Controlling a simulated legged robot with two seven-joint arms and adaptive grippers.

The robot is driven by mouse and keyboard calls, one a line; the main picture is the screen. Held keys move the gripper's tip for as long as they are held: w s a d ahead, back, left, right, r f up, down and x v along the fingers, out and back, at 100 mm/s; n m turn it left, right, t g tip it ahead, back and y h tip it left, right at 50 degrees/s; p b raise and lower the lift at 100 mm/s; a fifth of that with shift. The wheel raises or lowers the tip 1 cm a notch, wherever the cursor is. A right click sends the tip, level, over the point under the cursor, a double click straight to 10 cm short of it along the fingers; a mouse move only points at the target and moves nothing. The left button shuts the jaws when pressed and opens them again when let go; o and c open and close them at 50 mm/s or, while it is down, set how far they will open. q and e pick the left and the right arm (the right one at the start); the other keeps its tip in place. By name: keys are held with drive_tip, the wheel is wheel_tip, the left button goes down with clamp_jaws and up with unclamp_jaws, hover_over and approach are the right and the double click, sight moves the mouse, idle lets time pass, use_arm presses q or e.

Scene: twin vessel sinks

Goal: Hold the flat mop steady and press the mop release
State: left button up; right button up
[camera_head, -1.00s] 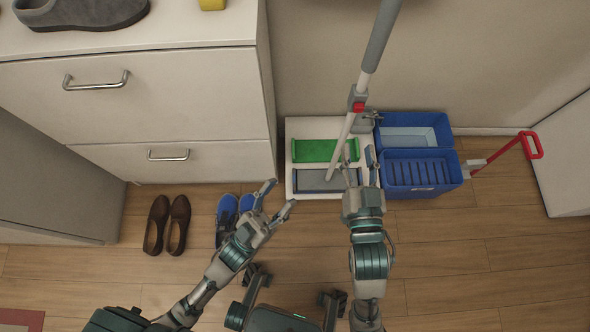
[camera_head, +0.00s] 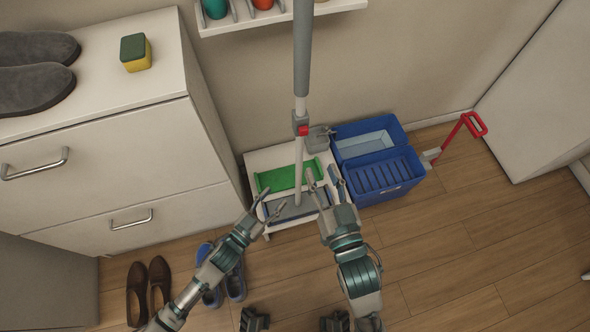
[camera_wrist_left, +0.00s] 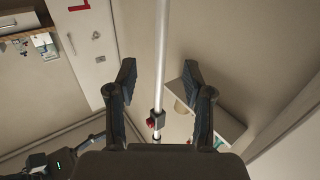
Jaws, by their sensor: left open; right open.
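The flat mop (camera_head: 302,60) stands upright with a grey grip and a white pole. A grey collar on the pole carries the red mop release (camera_head: 303,130), which also shows in the left wrist view (camera_wrist_left: 152,122). Its flat head rests on the white stand. My left gripper (camera_head: 276,198) is open and empty, low and left of the pole. In the left wrist view the pole appears between its open fingers (camera_wrist_left: 158,75), apparently beyond them. My right gripper (camera_head: 322,174) is open and empty, just right of the pole, below the collar.
The white stand (camera_head: 260,159) holds a green pad (camera_head: 278,180). A white cabinet (camera_head: 100,120), brown shoes (camera_head: 137,290) and blue shoes (camera_head: 235,282) are left.

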sight(297, 171)
use_arm(q)
drive_tip(key=x, duration=1.3)
drive_tip(key=shift+w+d, duration=0.2)
drive_tip(key=shift+a, duration=0.15)
drive_tip(key=shift+c, duration=0.5)
drive_tip(key=shift+a, duration=0.2)
clamp_jaws()
use_arm(e)
drive_tip(key=shift+a, duration=0.4)
use_arm(q)
drive_tip(key=shift+d, duration=0.15)
use_arm(e)
drive_tip(key=shift+d, duration=0.2)
drive_tip(key=shift+c, duration=0.9)
clamp_jaws()
